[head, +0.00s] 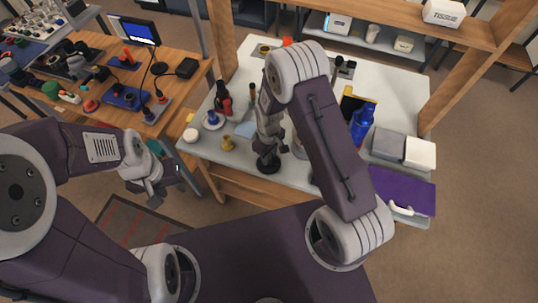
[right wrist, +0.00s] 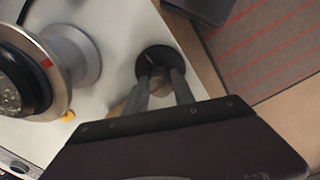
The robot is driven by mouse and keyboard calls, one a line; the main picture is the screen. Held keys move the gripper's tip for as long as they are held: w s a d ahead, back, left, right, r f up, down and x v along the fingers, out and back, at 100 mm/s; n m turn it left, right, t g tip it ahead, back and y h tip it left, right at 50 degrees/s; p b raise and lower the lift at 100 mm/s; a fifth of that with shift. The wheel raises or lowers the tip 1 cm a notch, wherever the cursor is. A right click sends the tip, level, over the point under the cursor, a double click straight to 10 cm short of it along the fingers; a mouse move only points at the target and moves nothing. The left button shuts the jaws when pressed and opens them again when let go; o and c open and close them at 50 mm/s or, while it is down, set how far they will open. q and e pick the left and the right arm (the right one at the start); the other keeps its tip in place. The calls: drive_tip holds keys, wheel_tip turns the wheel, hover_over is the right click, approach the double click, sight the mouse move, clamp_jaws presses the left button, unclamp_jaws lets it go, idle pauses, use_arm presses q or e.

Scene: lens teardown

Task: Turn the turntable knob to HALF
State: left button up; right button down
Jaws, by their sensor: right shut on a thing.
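The black turntable knob (right wrist: 160,60) is a round dark disc with a thin pale line on it, in the right wrist view. My right gripper (right wrist: 161,78) reaches down to it and is shut on it, with one finger on each side. In the head view the dark knob (head: 268,165) shows under my right gripper (head: 266,150), near the table's front. The silver turntable (right wrist: 80,52) with a dark lens stands beside the knob; my right arm mostly hides it in the head view. No HALF mark is readable. My left gripper (head: 155,192) hangs empty left of the table; its jaw opening is unclear.
On the white table (head: 205,150) stand a red bottle (head: 225,105), a yellow piece (head: 228,143) and a blue bottle (head: 361,125). A cluttered wooden bench (head: 185,88) is at left.

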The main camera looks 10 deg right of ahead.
drive_tip(key=m, duration=0.8)
drive_tip(key=shift+a, duration=0.1)
drive_tip(key=m, duration=0.4)
drive_tip(key=shift+m, duration=2.1)
drive_tip(key=c, duration=1.1)
unclamp_jaws()
drive_tip(key=shift+o, duration=0.2)
